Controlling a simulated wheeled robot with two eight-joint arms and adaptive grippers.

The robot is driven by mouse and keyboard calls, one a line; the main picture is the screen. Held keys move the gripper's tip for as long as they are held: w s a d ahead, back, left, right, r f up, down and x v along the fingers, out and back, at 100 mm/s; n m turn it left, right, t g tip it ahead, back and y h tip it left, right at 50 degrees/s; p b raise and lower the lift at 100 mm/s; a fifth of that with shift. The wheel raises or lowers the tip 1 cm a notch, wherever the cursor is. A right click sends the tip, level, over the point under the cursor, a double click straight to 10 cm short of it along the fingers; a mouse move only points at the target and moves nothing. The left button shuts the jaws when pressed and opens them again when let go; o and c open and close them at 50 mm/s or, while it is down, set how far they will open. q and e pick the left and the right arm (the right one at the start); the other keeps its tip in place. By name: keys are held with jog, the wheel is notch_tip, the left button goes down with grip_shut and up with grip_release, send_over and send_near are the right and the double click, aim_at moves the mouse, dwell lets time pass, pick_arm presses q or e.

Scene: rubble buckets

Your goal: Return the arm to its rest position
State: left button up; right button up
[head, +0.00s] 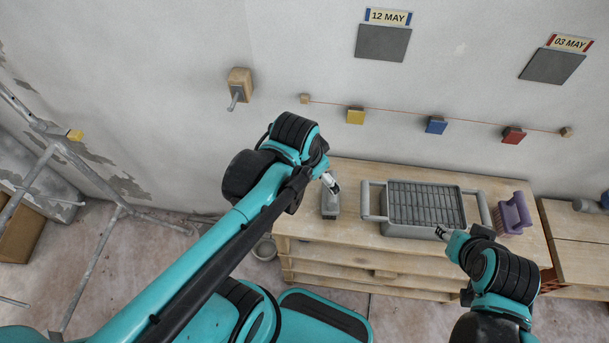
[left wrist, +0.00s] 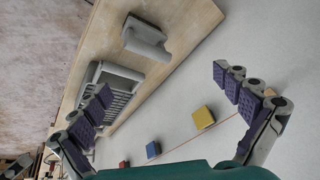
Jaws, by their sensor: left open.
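My left gripper (head: 328,182) is over the left end of the wooden bench (head: 350,172) in the head view, partly hidden by its own wrist. In the left wrist view my left gripper (left wrist: 163,82) has its fingers wide apart with nothing between them. A grey block-like tool with a handle (head: 330,205) lies on the bench close to that gripper. It also shows in the left wrist view (left wrist: 147,40), beyond the fingers. My right gripper (head: 441,231) is by the front edge of the grey tray; its jaw state is unclear.
A grey tray with a grid (head: 410,231) and a purple tool (head: 513,213) stand on the bench. A cord with yellow (head: 355,115), blue (head: 436,125) and red blocks (head: 513,135) runs along the wall. Metal scaffolding (head: 85,165) stands at left.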

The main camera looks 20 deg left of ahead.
pick_arm(q)
jog(key=s+f+n+t+b, duration=0.1)
jog(key=s+a+f+n+b, duration=0.1)
jog(key=n+b, duration=0.1)
jog(key=s+f+n+t+b, duration=0.1)
jog(key=f+n+b, duration=0.1)
jog(key=shift+s+a+t, duration=0.3)
jog(key=shift+s, duration=0.05)
